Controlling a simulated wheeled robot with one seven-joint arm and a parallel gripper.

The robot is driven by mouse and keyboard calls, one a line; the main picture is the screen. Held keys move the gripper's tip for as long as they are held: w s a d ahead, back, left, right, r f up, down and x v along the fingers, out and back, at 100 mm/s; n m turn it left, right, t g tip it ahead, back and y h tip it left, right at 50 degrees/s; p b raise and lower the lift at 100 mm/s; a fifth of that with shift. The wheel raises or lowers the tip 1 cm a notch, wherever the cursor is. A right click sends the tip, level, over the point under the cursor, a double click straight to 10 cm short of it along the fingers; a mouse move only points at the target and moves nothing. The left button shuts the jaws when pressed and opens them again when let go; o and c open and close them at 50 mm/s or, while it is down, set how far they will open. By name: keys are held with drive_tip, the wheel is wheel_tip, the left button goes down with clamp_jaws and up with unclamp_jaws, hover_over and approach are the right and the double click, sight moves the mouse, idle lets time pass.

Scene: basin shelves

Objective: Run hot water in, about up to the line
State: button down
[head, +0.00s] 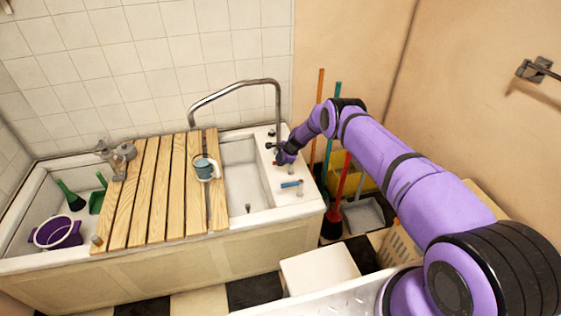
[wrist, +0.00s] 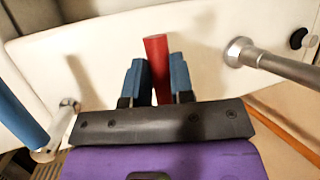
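In the head view my gripper (head: 284,157) is at the red tap handle on the basin's right ledge. In the wrist view the red handle (wrist: 157,65) lies between the two blue fingers of my gripper (wrist: 158,82), which appear close against both its sides. The blue tap handle (head: 291,184) is nearer the front and shows at the left edge of the wrist view (wrist: 18,115). The tall metal spout (head: 235,86) arches left, its end above the slats' back edge. No water shows from it. I see no line.
The white basin (head: 240,165) looks empty. Wooden slats (head: 150,190) cover the middle of the tub. Brooms and a dustpan (head: 362,216) stand right of the basin, close under my arm.

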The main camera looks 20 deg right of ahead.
drive_tip(key=s+n+g, duration=0.1)
drive_tip(key=n, duration=0.1)
drive_tip(key=shift+s+d+n+y, duration=0.15)
drive_tip(key=shift+n+y, duration=0.15)
drive_tip(key=shift+y, duration=0.1)
drive_tip(key=c, duration=1)
unclamp_jaws()
drive_tip(key=v, duration=1)
drive_tip(key=shift+d+r, duration=0.1)
drive_tip(key=shift+r, duration=0.3)
